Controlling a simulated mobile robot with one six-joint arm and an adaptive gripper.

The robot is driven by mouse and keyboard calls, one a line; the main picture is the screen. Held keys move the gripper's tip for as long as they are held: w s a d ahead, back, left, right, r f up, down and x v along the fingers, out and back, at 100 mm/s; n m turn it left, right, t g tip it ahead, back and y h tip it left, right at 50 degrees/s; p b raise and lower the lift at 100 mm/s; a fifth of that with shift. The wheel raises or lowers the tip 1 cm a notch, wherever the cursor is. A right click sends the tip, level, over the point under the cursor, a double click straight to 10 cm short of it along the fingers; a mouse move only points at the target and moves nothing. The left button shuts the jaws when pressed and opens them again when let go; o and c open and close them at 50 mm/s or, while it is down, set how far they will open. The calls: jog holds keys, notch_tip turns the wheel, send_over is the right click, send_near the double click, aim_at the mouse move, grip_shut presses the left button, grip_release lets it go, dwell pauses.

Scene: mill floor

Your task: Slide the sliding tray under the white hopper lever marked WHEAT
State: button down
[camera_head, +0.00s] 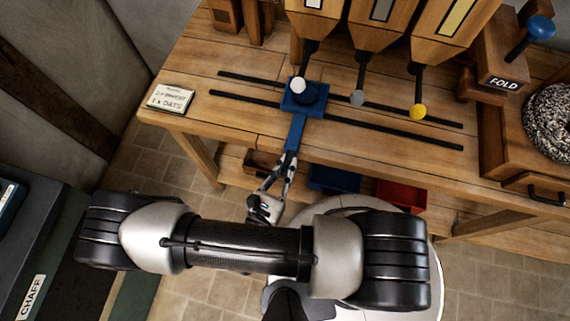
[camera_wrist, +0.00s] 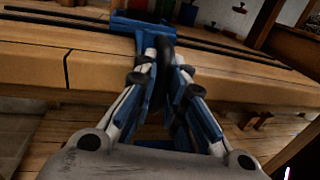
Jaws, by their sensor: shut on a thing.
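The blue sliding tray (camera_head: 316,105) sits on two dark rails on the wooden bench, with a dark round thing on it. Its blue handle (camera_head: 296,132) sticks out over the front edge. My gripper (camera_head: 289,158) is shut on this handle; in the wrist view the fingers (camera_wrist: 164,75) close around it, and the tray (camera_wrist: 125,25) shows beyond. The white-knobbed hopper lever (camera_head: 298,85) appears over the tray's back left part in the head view. I cannot read a WHEAT mark. The grey-knobbed lever (camera_head: 357,98) and yellow-knobbed lever (camera_head: 417,112) stand to the right.
The rails (camera_head: 400,136) run clear left and right of the tray. A note card (camera_head: 171,97) lies at the bench's left end. A FOLD box (camera_head: 500,82) with a blue-knobbed lever stands at right. Blue (camera_head: 334,180) and red (camera_head: 402,195) bins sit below the bench.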

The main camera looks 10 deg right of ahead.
jog(key=c, duration=1.6)
grip_release()
jog(key=shift+c, duration=0.2)
jog(key=v, duration=1.2)
